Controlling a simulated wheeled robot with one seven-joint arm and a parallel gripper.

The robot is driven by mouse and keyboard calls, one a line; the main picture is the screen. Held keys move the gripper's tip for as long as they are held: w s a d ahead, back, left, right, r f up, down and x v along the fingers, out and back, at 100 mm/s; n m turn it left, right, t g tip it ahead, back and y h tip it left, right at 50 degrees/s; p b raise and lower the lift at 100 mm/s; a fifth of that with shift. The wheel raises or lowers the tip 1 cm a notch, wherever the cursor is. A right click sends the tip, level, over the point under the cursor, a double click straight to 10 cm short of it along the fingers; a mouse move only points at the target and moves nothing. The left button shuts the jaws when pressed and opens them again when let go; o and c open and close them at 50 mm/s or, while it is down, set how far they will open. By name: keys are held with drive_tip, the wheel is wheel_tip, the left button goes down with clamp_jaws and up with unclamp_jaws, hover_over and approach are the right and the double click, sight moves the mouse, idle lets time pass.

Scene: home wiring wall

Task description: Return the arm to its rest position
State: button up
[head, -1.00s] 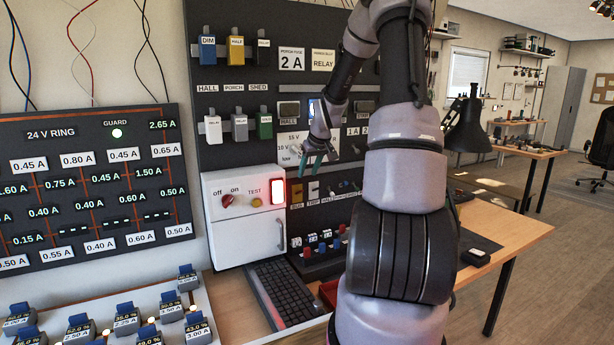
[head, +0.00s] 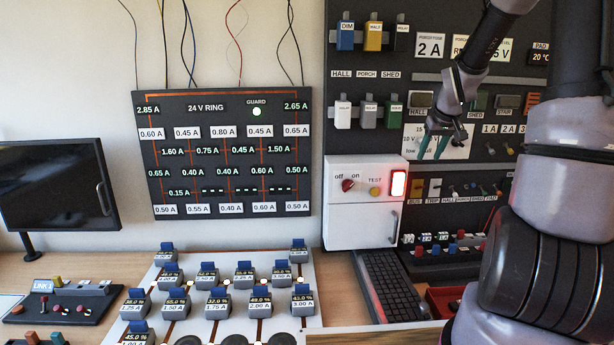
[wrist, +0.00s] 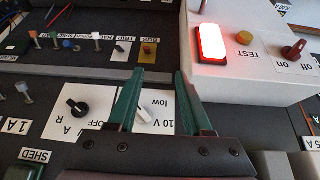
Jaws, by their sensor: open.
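My gripper (head: 433,147) has two green fingers that stand apart with nothing between them. In the head view it hangs in front of the dark wall panel (head: 463,32), up and to the right of the white box (head: 347,226). In the wrist view my gripper (wrist: 157,80) shows over a white selector plate (wrist: 88,122) with a black knob. Its fingers partly cover that plate. I cannot tell whether the fingertips touch anything. My arm is bent and raised at the right of the head view.
The white box has a lit red switch (head: 398,184). A keyboard (head: 389,287) lies on the bench below. A board of blue-topped blocks (head: 219,302) stands front centre, with a monitor (head: 57,186) at the left. The 24 V ring board (head: 223,154) hangs on the wall.

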drive_tip(key=s+a+r+m, duration=0.1)
drive_tip(key=s+a+r, duration=0.4)
drive_tip(key=s, duration=0.4)
drive_tip(key=s+a+r+m+t+y, duration=0.1)
drive_tip(key=s+a+r, duration=0.4)
drive_tip(key=s, duration=0.5)
drive_tip(key=s+a+r+m+y, duration=0.1)
drive_tip(key=s+a+r, duration=0.3)
drive_tip(key=s, duration=0.6)
drive_tip(key=shift+a+r+m, duration=0.4)
drive_tip(key=shift+r+m, duration=0.15)
drive_tip(key=shift+m, duration=0.05)
